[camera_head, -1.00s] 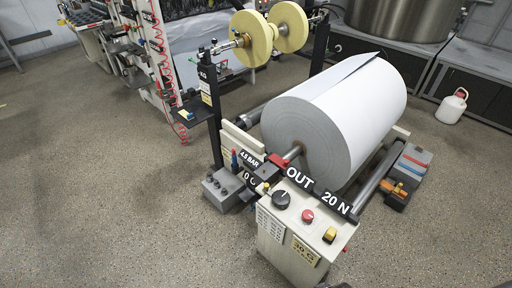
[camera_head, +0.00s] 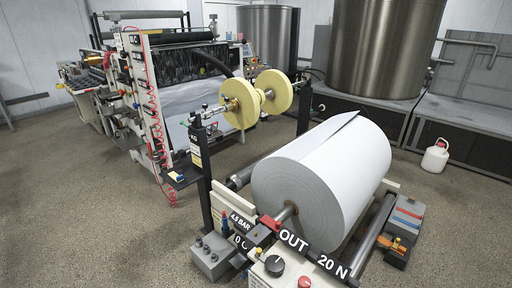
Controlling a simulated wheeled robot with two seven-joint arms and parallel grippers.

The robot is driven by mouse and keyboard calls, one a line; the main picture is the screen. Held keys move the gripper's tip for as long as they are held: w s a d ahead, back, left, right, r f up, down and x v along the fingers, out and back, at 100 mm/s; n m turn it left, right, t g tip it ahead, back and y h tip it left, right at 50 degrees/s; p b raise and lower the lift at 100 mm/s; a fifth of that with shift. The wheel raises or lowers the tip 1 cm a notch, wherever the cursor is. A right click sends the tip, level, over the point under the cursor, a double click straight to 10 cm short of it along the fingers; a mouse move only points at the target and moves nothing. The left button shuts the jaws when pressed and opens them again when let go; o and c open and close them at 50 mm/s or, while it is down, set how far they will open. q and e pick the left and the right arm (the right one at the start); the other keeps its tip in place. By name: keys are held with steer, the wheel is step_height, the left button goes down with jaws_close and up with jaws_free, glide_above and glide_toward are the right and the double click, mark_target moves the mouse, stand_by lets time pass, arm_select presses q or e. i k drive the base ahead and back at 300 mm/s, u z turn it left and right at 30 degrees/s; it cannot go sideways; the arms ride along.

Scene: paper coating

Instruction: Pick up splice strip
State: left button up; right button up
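I cannot make out a splice strip for sure. A large white paper roll (camera_head: 335,185) lies on the unwind stand, with a loose sheet edge lifted along its top. A grey block with red and blue bands (camera_head: 407,217) sits at the stand's right side. A small dark shelf (camera_head: 183,178) with a little blue item on it juts out left of the stand's post. Neither of my grippers is in view.
Two pale yellow discs (camera_head: 240,104) sit on a shaft above the roll. A control panel (camera_head: 280,272) is at the front. A coating machine (camera_head: 150,100), steel tanks (camera_head: 375,50) and a white jug (camera_head: 435,156) stand behind. The left floor is clear.

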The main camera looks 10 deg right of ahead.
mark_target(413, 215)
steer(key=z, duration=0.5)
steer(key=k, duration=0.6)
steer(key=z, duration=1.1)
steer(key=i, duration=0.3)
steer(key=z, duration=1.1)
steer(key=i, duration=1.7)
steer(key=u, duration=0.8)
steer(key=i, duration=0.55)
steer(key=u, duration=0.55)
